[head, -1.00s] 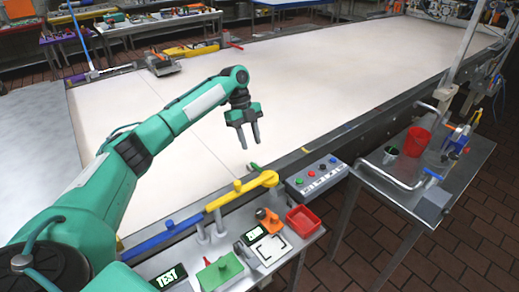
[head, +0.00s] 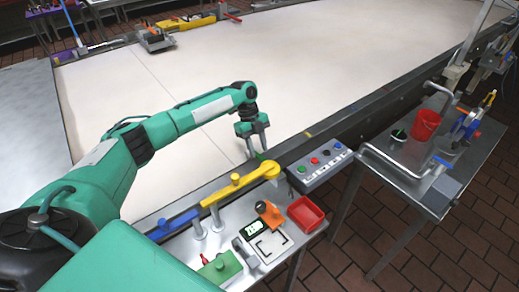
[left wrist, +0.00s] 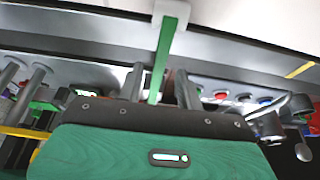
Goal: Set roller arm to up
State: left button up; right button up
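My left gripper (head: 257,150) is over the near edge of the pale conveyor belt, fingers pointing down and apart. In the left wrist view a narrow green bar (left wrist: 163,60) with a pale top end runs between the two fingers (left wrist: 160,88), with gaps visible beside it; contact is not clear. In the head view only a small bit of green shows by the fingertips. A yellow arm (head: 240,185) with a round end and a knob lies along the belt edge, just below the gripper. A blue arm (head: 172,225) continues it to the left. No part is labelled as the roller arm.
A grey button box (head: 320,166) sits right of the yellow arm. The near shelf holds a red tray (head: 306,214), an orange part (head: 268,212) and a green block (head: 221,267). A side table at right carries a red cup (head: 425,125).

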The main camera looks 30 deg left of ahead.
pick_arm(q)
jog(key=shift+x, duration=0.95)
jog(key=shift+d+f, duration=0.1)
jog(key=shift+f, duration=0.25)
jog(key=shift+s, duration=0.1)
jog(key=shift+c, duration=0.7)
grip_shut()
pick_arm(e)
jog(key=shift+s+a+r, duration=0.15)
jog(key=shift+s+r, duration=0.15)
jog(key=shift+r, duration=0.1)
pick_arm(q)
jog(key=shift+r+p, duration=0.1)
jog(key=shift+p, duration=0.2)
